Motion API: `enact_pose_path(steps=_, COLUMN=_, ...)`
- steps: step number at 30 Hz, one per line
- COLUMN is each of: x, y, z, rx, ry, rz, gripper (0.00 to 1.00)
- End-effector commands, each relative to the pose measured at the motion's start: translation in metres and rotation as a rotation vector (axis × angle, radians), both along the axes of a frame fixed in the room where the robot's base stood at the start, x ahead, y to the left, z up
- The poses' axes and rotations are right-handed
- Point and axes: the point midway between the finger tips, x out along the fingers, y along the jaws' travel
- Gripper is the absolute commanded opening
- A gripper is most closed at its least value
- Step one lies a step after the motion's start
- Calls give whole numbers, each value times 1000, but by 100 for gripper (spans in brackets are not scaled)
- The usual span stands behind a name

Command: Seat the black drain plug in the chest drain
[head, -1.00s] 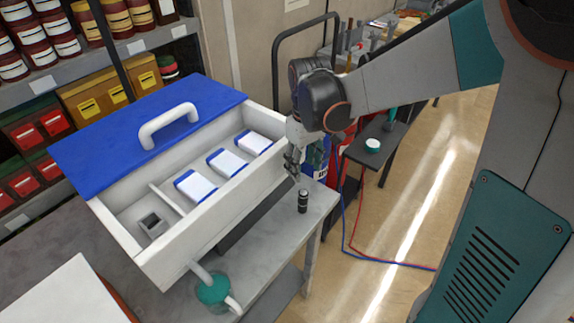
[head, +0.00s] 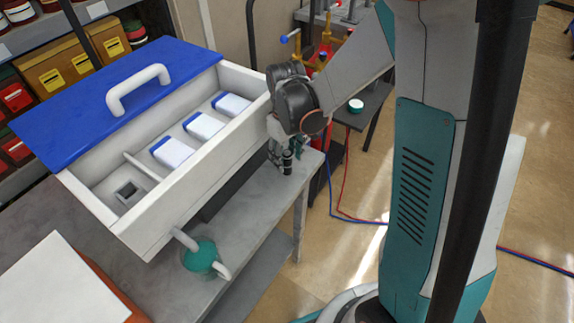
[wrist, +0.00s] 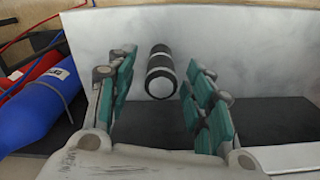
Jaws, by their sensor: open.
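The black drain plug (head: 287,163), a small dark cylinder with pale bands, stands on the grey table's right end. In the wrist view the plug (wrist: 160,74) shows between the two teal-padded fingers, with a visible gap on each side. My gripper (head: 281,152) is open, low over the table at the plug, and partly hides it in the head view. The white chest (head: 185,195) has its blue lid (head: 110,90) pushed back. On its floor at the near left is a small square fitting with a dark opening, which looks like the drain (head: 128,192).
Several white-and-blue packs (head: 204,124) lie in the chest. Below its front wall a pipe leads to a teal-filled jug (head: 200,256). The grey table (head: 245,205) is bare between jug and plug. In the wrist view a blue cylinder (wrist: 45,115) lies left of the fingers.

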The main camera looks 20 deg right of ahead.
Motion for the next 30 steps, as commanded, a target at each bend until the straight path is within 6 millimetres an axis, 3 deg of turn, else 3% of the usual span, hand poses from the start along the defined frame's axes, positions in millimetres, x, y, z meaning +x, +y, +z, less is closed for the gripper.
enact_pose_path(steps=3, x=0, y=0, z=-15, rx=0, ry=0, rz=0, gripper=48)
enact_pose_path(steps=10, x=0, y=0, z=-15, rx=0, ry=0, rz=0, gripper=48)
enact_pose_path(steps=16, x=0, y=0, z=-14, rx=0, ry=0, rz=0, gripper=2)
enact_pose_path(steps=17, x=0, y=0, z=-14, rx=0, ry=0, rz=0, gripper=0)
enact_pose_path(steps=30, x=0, y=0, z=-9, rx=0, ry=0, rz=0, gripper=0)
